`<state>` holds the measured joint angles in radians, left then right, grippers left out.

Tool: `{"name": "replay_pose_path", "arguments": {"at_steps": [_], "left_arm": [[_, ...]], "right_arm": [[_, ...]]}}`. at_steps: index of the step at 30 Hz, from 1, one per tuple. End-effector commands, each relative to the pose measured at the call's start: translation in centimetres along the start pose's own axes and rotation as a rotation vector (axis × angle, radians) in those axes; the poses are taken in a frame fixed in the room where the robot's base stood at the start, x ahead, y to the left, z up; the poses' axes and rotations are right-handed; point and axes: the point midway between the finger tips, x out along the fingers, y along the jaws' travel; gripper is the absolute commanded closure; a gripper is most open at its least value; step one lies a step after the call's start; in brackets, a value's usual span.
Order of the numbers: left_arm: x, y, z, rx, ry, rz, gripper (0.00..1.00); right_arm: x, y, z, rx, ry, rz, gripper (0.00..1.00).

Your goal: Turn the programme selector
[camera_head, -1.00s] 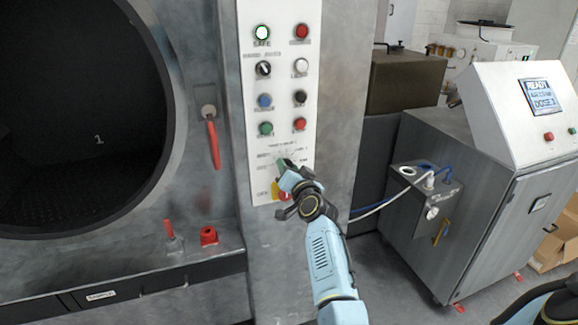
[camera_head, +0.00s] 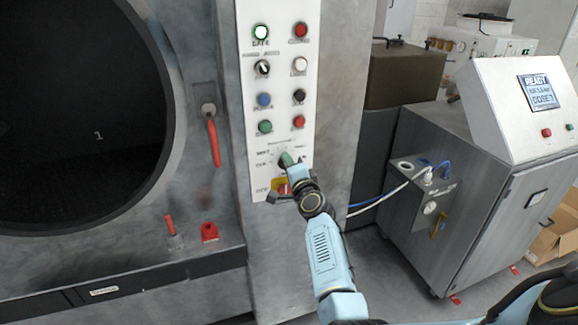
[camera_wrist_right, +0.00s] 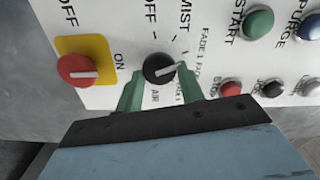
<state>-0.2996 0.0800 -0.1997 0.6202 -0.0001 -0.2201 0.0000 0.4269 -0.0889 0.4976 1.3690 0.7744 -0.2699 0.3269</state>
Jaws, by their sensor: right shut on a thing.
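The programme selector (camera_wrist_right: 159,69) is a round black knob with a white pointer line, on the white control panel (camera_head: 277,92). In the head view the right gripper (camera_head: 288,165) is at the lower part of the panel and hides most of the selector. My left gripper is not in view.
A red switch on a yellow plate (camera_wrist_right: 84,66) sits beside the selector. Buttons such as the green one (camera_head: 265,127) are above. The washer's round opening (camera_head: 80,120) and red handle (camera_head: 214,143) are left; a metal cabinet (camera_head: 480,190) is right.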

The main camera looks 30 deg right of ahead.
Motion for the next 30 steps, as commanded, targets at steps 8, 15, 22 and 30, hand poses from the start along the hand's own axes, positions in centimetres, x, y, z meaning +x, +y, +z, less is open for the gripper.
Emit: {"name": "replay_pose_path", "arguments": {"at_steps": [8,15,22,30], "left_arm": [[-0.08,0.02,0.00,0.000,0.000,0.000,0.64],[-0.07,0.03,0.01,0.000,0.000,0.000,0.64],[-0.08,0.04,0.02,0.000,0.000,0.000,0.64],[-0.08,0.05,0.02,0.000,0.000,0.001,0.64]], "right_arm": [[-0.02,0.11,0.03,0.037,0.000,0.002,0.85],[-0.02,0.12,0.04,0.038,0.000,0.002,0.85],[-0.02,0.10,0.04,0.037,-0.001,0.002,0.45],[-0.02,0.05,0.03,0.037,0.000,0.001,0.43]]}}
